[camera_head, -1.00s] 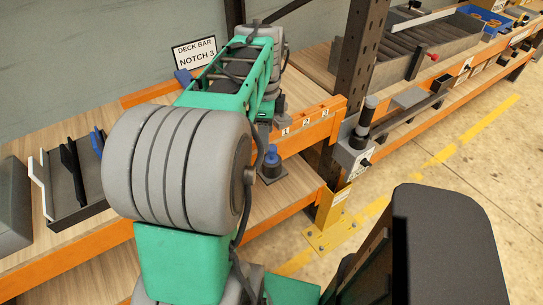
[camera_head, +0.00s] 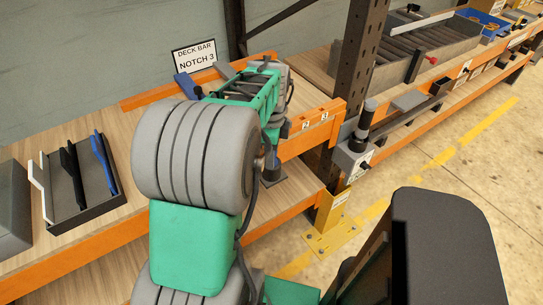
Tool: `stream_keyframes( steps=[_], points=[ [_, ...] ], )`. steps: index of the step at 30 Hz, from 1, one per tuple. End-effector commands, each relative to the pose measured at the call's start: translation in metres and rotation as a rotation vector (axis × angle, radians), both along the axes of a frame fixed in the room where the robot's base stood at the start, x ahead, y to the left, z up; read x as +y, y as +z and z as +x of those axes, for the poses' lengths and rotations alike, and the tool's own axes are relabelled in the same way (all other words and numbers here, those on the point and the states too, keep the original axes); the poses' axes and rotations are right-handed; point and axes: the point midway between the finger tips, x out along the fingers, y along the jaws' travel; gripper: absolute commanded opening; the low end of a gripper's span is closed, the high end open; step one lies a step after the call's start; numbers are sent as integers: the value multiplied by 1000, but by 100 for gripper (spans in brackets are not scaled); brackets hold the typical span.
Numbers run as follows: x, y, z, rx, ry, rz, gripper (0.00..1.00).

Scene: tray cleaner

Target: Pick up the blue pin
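My green forearm reaches back over the upper deck, and the wrist end is near the orange bar. Below the wrist only small grey and dark parts show past the arm, so I cannot make out the fingers or whether they hold anything.
A dark tray (camera_head: 88,212) with white, black and blue upright handles sits on the deck at left, beside a grey block (camera_head: 12,210). A dark upright post (camera_head: 357,70) and a grey roller bed (camera_head: 385,62) stand at right. The floor at right is open.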

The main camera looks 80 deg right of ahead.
Motion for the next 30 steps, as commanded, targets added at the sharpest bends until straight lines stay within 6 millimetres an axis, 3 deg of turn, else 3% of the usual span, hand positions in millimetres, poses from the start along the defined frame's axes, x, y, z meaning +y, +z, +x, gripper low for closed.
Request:
stream_keyframes(
  steps=[14, 30],
  points=[
    [0, 0, 0, 0, 0, 0, 0],
    [-1, 9, 0, 0, 0, -2, 0]
  ],
)
